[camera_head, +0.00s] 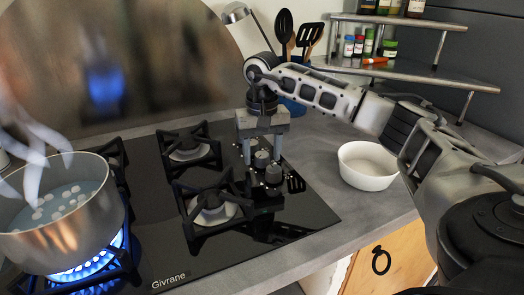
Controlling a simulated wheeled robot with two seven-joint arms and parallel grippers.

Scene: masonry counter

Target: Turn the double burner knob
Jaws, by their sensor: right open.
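The black glass cooktop (170,245) carries a cluster of grey knobs near its right edge. One knob (262,158) is at the back of the cluster, and another knob (273,174) is nearer the front. I cannot tell from markings which one is the double burner knob. My right gripper (263,153) points down over the cluster, with its two fingers apart on either side of the back knob. Whether the fingers touch it is not clear. The gripper is open and holds nothing. My left gripper is not in view.
A steel pot (70,235) with white pieces in liquid stands steaming over a lit blue flame (90,265) at left. Two unlit burners (212,208) (190,150) lie left of the knobs. A white bowl (368,166) sits right. Utensils (285,30) stand behind my arm.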

